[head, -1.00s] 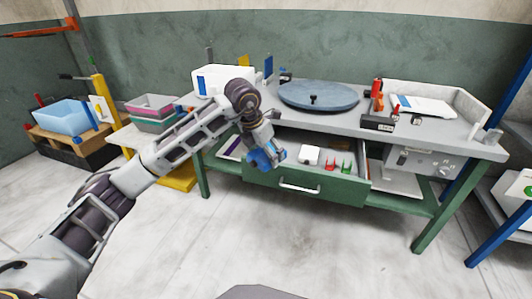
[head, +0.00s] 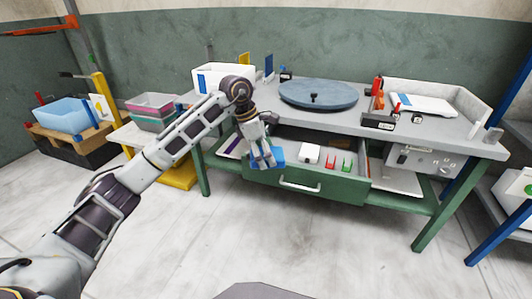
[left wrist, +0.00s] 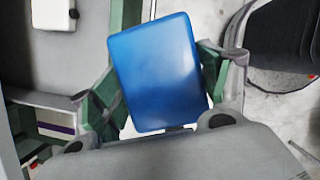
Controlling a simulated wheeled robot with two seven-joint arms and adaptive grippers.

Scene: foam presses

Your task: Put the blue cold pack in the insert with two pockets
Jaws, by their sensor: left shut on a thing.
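The blue cold pack (head: 278,153) is a flat blue slab with rounded corners. It fills the middle of the left wrist view (left wrist: 158,70). My left gripper (head: 263,161) is shut on it, with a finger at each side in the left wrist view (left wrist: 165,90). In the head view the pack is at the left part of the open green drawer, near its front wall; its exact height there is hard to tell. I cannot make out an insert with two pockets for certain. My right gripper is in neither view.
The green drawer (head: 325,191) holds a white block (head: 309,154) and red and green pieces (head: 338,164). The workbench top (head: 350,118) carries a round blue-grey disc (head: 318,95) and a white box (head: 222,78). Stacked trays (head: 152,104) stand at left. The floor in front is clear.

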